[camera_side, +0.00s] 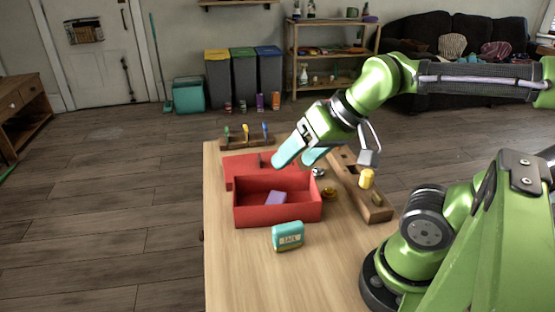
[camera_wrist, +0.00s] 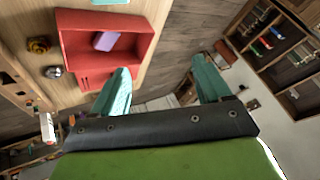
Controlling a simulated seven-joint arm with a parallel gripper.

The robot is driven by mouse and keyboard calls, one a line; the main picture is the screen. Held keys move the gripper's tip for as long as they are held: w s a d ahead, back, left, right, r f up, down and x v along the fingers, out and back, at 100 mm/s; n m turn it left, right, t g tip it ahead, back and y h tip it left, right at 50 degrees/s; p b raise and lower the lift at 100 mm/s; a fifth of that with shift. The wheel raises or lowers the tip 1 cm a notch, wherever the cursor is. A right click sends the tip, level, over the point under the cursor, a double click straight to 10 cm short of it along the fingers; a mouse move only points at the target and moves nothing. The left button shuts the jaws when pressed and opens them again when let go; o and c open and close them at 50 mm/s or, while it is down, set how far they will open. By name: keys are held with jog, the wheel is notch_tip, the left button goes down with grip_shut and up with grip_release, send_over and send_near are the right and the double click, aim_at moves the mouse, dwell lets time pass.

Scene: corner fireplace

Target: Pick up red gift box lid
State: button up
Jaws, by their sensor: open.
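The red gift box lid (camera_side: 240,168) lies on the wooden table just behind the open red box (camera_side: 277,215), with a small dark handle (camera_side: 260,161) standing up from it. A lilac block (camera_side: 276,198) lies inside the box. My gripper (camera_side: 292,158) has two teal fingers spread apart, empty, above the lid's right part and tilted down to the left. In the wrist view, the fingers (camera_wrist: 160,72) are wide apart; the red box (camera_wrist: 140,35) is at upper left, and a red part that looks like the lid (camera_wrist: 92,82) is partly hidden behind the left finger.
A teal labelled box (camera_side: 288,236) stands in front of the red box. A wooden block (camera_side: 376,207) with a yellow cylinder (camera_side: 367,178) is at right, near small gold (camera_side: 328,193) and silver (camera_side: 318,172) items. A rack of coloured-handled tools (camera_side: 245,143) is behind. The table's front is clear.

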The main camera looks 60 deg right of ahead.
jog(key=shift+o, duration=0.3)
jog(key=m+g+h, duration=0.2)
jog(key=m+g, duration=0.5)
jog(key=m, duration=1.1)
send_over(261, 157)
notch_tip(261, 157, down, 6)
jog(key=r+m, duration=0.2)
jog(key=m, duration=0.3)
jog(key=f, duration=1.1)
jog(key=shift+w+d+f, duration=0.1)
jog(key=shift+w+f, duration=0.05)
jog(key=shift+w, duration=0.25)
jog(key=shift+s+f, duration=0.2)
jog(key=shift+f, duration=1.15)
jog(key=shift+s+f, duration=0.15)
jog(key=shift+f, duration=1.15)
jog(key=c, duration=1.1)
